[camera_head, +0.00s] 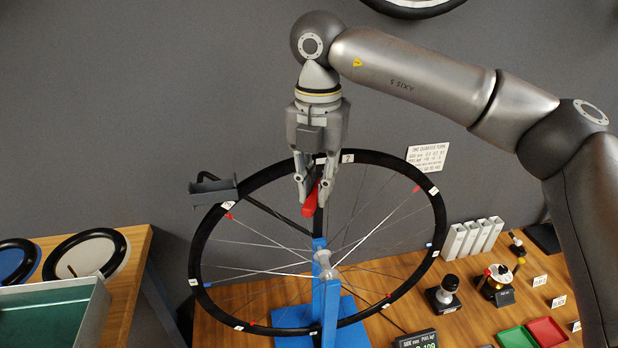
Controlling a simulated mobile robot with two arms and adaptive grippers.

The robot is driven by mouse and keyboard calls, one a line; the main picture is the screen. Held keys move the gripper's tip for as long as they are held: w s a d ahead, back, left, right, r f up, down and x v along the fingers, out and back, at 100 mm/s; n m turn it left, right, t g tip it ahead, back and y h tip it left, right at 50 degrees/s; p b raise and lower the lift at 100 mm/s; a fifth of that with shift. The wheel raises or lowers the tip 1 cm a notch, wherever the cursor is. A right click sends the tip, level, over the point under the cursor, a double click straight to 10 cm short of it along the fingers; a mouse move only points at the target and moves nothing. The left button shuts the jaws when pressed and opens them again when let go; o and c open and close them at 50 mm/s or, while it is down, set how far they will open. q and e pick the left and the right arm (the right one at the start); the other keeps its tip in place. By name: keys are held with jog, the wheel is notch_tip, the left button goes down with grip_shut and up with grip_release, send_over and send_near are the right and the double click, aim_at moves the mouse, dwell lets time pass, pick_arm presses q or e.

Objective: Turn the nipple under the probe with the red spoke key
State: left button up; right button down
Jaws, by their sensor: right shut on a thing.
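A wheel with a black rim (437,210) and thin spokes stands upright on a blue stand (328,300). Numbered white tags and small red and blue marks sit around the rim. My right gripper (309,203) points down in front of the top of the wheel, with its fingers shut on the red spoke key (311,199). The key hangs below the upper rim, over the spokes; I cannot tell whether it touches a nipple. The fingers hide part of the rim there. I cannot make out a probe for certain. My left gripper is out of view.
A dark grey holder (213,193) stands at the wheel's upper left, beside a black bar. A small display (416,340), dial tools (498,280), white blocks (476,237) and green and red trays (547,332) occupy the right bench. A metal-walled bin (92,312) stands at left.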

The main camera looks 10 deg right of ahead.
jog(key=s+d+n, duration=0.2)
jog(key=d+n, duration=1.4)
jog(key=shift+d+n+p, duration=0.15)
jog(key=shift+n+p, duration=0.15)
dwell(2.0)
dwell(0.5)
jog(key=shift+f, duration=0.1)
